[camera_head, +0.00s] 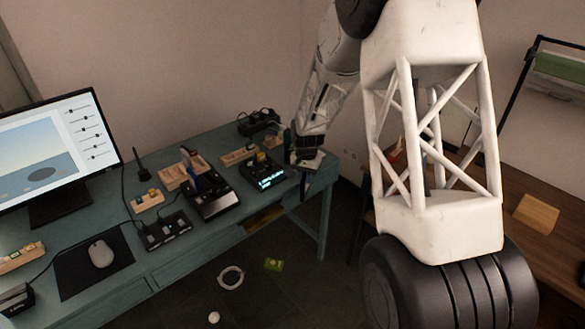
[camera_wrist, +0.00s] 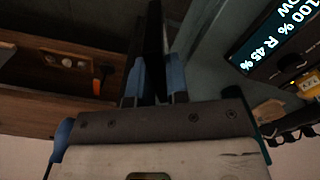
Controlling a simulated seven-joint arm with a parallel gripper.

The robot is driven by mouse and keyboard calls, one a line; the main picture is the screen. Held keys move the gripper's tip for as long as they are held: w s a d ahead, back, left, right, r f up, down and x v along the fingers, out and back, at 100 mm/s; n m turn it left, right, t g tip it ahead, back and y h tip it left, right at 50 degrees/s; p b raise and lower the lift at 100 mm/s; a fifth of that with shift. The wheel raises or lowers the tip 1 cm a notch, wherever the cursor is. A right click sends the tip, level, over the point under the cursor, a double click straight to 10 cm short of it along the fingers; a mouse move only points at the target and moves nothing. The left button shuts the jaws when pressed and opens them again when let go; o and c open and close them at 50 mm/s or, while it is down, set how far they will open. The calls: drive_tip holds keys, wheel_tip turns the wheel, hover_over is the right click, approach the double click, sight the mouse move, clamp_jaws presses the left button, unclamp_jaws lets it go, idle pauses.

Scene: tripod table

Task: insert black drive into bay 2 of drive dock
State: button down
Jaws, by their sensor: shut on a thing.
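My gripper (camera_head: 307,166) hangs near the right end of the teal desk. It is shut on the black drive (camera_head: 305,186), a thin dark slab pointing down below the fingers. In the wrist view the drive (camera_wrist: 153,45) stands between the two blue-padded fingers of my gripper (camera_wrist: 155,85). The black unit (camera_head: 218,205) left of my gripper on the desk looks like the drive dock. A blue upright piece (camera_head: 192,181) stands at its back left. My gripper and the drive are well apart from it. Its bay numbers are too small to read.
A black device with a lit display (camera_head: 272,182) lies between dock and gripper; its display (camera_wrist: 270,32) also shows in the wrist view. Wooden trays (camera_head: 180,176), a black slotted box (camera_head: 167,232), a mouse (camera_head: 101,254) and a monitor (camera_head: 55,150) are also on the desk.

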drive_tip(key=s+d+f+n, duration=0.1)
drive_tip(key=d+f+n, duration=0.1)
drive_tip(key=d+f, duration=1)
drive_tip(key=d+f+n, duration=0.1)
drive_tip(key=d+f, duration=0.7)
drive_tip(key=f, duration=0.7)
drive_tip(key=w+a+r, duration=0.3)
drive_tip(key=a+r, duration=0.3)
drive_tip(key=r, duration=0.5)
drive_tip(key=w+a+r+n, duration=0.1)
drive_tip(key=w+a+r, duration=0.35)
drive_tip(key=r, duration=0.65)
drive_tip(key=w+a+r, duration=0.3)
drive_tip(key=a+r, duration=0.4)
drive_tip(key=r, duration=0.4)
drive_tip(key=s+a+r+n, duration=0.2)
drive_tip(key=s+a, duration=0.1)
drive_tip(key=a, duration=0.9)
drive_tip(key=s+a+r+n, duration=0.3)
drive_tip(key=a, duration=1)
drive_tip(key=s+a+r+n, duration=0.2)
drive_tip(key=s+a+n, duration=0.1)
drive_tip(key=a, duration=0.9)
drive_tip(key=shift+s+a+r, duration=0.25)
drive_tip(key=shift+s+r, duration=0.15)
drive_tip(key=shift+s, duration=0.05)
drive_tip(key=shift+d+f, duration=0.1)
drive_tip(key=shift+f, duration=2.8)
